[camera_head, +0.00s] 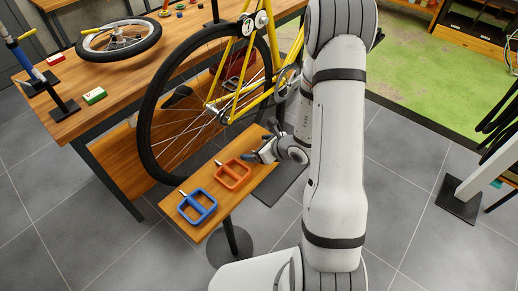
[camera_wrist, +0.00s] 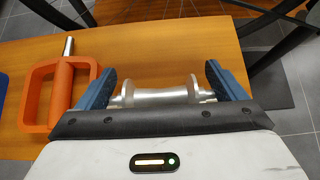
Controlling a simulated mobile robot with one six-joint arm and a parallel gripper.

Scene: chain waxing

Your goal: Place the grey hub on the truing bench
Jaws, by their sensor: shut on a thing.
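The grey hub (camera_wrist: 160,96), a silvery spool with a flange at each end, lies crosswise between the two blue finger pads of my gripper (camera_wrist: 162,88). The fingers are shut on its ends. In the head view my gripper (camera_head: 262,152) is over the far end of a narrow wooden bench (camera_head: 228,203) on a round-footed post, which I take to be the truing bench. Its bare wood shows behind the hub in the wrist view (camera_wrist: 150,55). I cannot tell whether the hub touches the wood. The hub is not clear in the head view.
An orange frame (camera_head: 219,171) and a blue frame (camera_head: 183,207) lie on the bench, the orange one just left of my gripper. A yellow bicycle (camera_head: 240,88) stands close behind. A workbench (camera_head: 130,84) holds a loose wheel (camera_head: 118,52).

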